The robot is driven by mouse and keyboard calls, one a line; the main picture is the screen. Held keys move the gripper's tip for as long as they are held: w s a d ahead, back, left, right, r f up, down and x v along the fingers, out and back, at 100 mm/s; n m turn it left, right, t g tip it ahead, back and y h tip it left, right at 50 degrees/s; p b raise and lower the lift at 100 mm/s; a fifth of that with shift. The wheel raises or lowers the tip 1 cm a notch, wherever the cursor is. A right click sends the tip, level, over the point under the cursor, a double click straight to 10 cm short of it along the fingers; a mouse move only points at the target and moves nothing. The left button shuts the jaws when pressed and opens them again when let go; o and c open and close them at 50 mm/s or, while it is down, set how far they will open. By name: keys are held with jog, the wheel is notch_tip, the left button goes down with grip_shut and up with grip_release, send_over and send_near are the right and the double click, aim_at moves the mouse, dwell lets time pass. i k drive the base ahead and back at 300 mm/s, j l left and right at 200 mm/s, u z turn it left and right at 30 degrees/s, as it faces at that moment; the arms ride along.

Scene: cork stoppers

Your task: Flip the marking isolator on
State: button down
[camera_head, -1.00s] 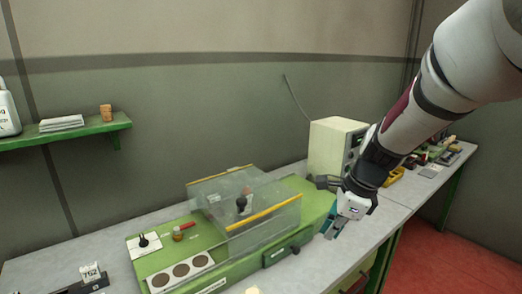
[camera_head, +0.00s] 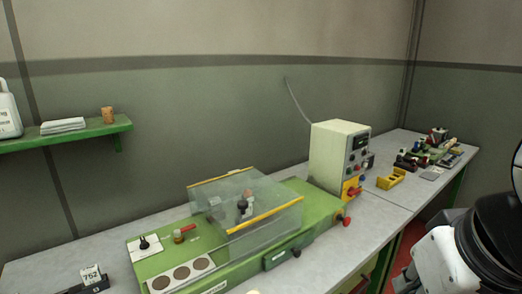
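A cream control box (camera_head: 335,158) stands on the bench behind the green machine's right end. Its front face carries a small dark display, several buttons and, low down, a red and yellow switch (camera_head: 352,188), which looks like an isolator. I cannot read any label or the switch's position. My gripper (camera_head: 436,264) is at the bottom right corner, in front of the bench and well apart from the box. Only its white and black body shows clearly; the fingertips are cut off or too unclear to tell open from shut.
The green machine (camera_head: 318,203) has a clear guard with yellow edges (camera_head: 265,216), a red knob (camera_head: 346,222), a black lever (camera_head: 144,242) and a red-handled part (camera_head: 185,230). A yellow holder (camera_head: 391,178) and several small items lie right of the box.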

aim_at(351, 191)
jog(key=i+l, duration=0.2)
jog(key=l, duration=0.25)
jog(key=i+l, duration=0.2)
jog(key=l, duration=0.25)
jog(key=i+l, duration=0.25)
jog(key=l, duration=0.2)
jog(key=i+l+u, duration=0.1)
jog(key=l, duration=0.35)
jog(key=i+l, duration=0.3)
jog(key=l, duration=0.2)
jog(key=i+l, duration=0.15)
jog(key=l, duration=0.3)
jog(key=i+l, duration=0.2)
jog(key=l, duration=0.3)
jog(key=i+l, duration=0.2)
jog(key=l, duration=0.25)
jog(key=u, duration=0.05)
